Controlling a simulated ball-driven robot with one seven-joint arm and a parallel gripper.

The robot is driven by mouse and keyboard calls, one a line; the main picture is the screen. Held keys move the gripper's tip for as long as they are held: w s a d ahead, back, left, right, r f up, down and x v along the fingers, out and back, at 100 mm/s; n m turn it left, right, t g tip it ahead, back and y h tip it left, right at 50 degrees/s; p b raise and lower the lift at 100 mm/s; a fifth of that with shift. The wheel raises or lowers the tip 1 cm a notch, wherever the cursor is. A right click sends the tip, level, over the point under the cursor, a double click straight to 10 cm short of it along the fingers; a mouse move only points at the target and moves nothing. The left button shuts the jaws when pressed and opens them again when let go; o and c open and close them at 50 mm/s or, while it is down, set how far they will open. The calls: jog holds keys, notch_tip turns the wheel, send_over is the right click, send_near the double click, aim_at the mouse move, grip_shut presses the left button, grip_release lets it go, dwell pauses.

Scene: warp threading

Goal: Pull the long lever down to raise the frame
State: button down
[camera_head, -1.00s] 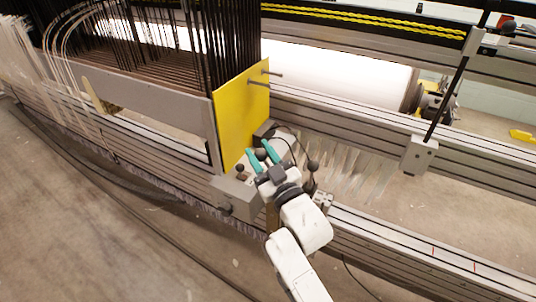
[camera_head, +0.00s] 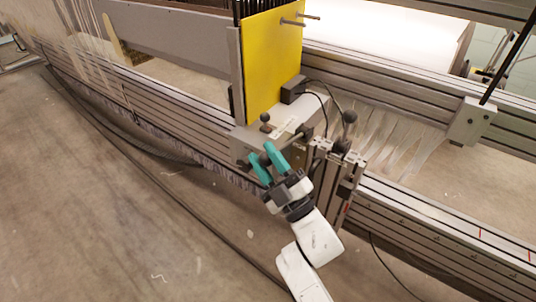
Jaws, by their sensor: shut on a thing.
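My gripper (camera_head: 260,152) has two teal fingers and is at the front of the grey control block (camera_head: 243,138). It is shut on the long lever, whose end is mostly hidden between and behind the fingers. The frame is a grey beam (camera_head: 175,45) with a yellow end plate (camera_head: 270,62), upright above the block. A short black knob (camera_head: 265,118) stands on the block, just beyond the fingertips. Another lever with a black ball (camera_head: 349,117) stands to the right, apart from the gripper.
Slotted metal rails (camera_head: 420,215) run along the loom on both sides of the block. Pale threads (camera_head: 400,135) hang at the right. A black cable (camera_head: 150,170) lies on the floor. The concrete floor (camera_head: 90,230) at the front left is clear.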

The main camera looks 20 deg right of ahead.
jog(key=shift+s+a+f+b, duration=0.1)
jog(key=shift+f+b, duration=0.1)
jog(key=shift+f, duration=0.25)
jog(key=shift+a+f+b, duration=0.1)
jog(key=shift+f+b, duration=0.05)
jog(key=shift+f, duration=0.35)
jog(key=c, duration=0.8)
grip_release()
jog(key=shift+s+d, duration=0.15)
jog(key=shift+s, duration=0.05)
jog(key=p+v, duration=0.2)
jog(key=v, duration=0.8)
jog(key=shift+s+f, duration=0.1)
